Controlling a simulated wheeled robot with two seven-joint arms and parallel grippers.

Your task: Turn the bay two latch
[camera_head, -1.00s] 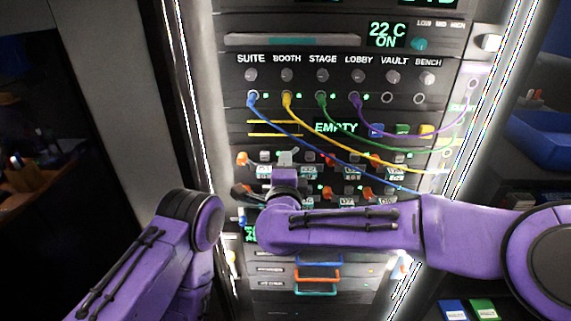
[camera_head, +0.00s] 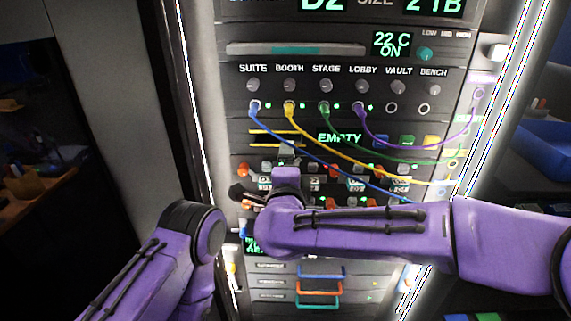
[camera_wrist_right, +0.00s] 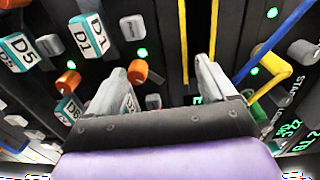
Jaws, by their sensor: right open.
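My right gripper (camera_wrist_right: 165,78) is open in the right wrist view, its two grey fingers reaching toward the panel. An orange latch (camera_wrist_right: 137,70) shows beside the tip of the left-hand finger. It lies near a label partly covered by that finger, so I cannot read for certain that it is bay two's. The fingers are not closed on it; whether one touches it, I cannot tell. In the head view my right gripper (camera_head: 287,164) is in front of the upper row of bays and hides part of it. My left arm shows at lower left, its gripper out of sight.
The D1 label (camera_wrist_right: 90,33) and a second orange latch (camera_wrist_right: 68,80) are close by. A blue cable (camera_head: 300,146) and a yellow cable (camera_head: 310,133) hang across the panel near the right gripper. Coloured handles (camera_head: 320,285) stick out below my right arm.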

